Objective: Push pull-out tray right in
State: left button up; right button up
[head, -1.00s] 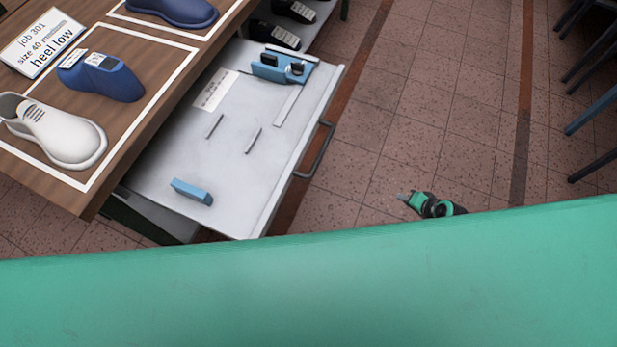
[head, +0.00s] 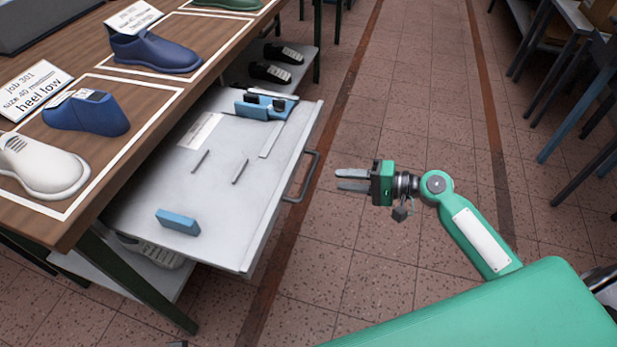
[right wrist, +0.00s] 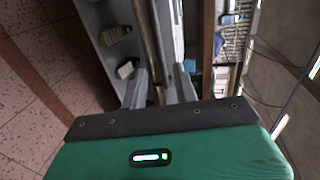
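The white pull-out tray (head: 205,225) sticks out from under the wooden table. Its grey bar handle (head: 303,177) is on the right front edge. A blue block (head: 178,222), a blue fixture (head: 265,106), a paper label (head: 200,131) and thin strips lie on it. My right gripper (head: 353,180) is right of the handle, apart from it, with its fingers pointing left at it. The fingers are parted with nothing held. In the right wrist view the open fingers (right wrist: 161,88) face a long bar beyond them. My left gripper is not in view.
The wooden table (head: 150,100) carries blue and white shoe lasts and cards, including a white last (head: 42,168). Black items (head: 270,72) lie on a lower shelf behind the tray. Dark-legged furniture (head: 570,110) stands at the right. The tiled floor between is clear.

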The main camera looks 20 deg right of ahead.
aim_at(310, 175)
jog(key=x, duration=0.9)
jog(key=shift+w+a+p, duration=0.2)
jog(key=shift+p, duration=0.1)
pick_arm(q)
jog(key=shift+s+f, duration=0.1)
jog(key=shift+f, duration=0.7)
pick_arm(e)
jog(key=shift+a+f, duration=0.1)
jog(key=shift+c, duration=0.4)
grip_shut()
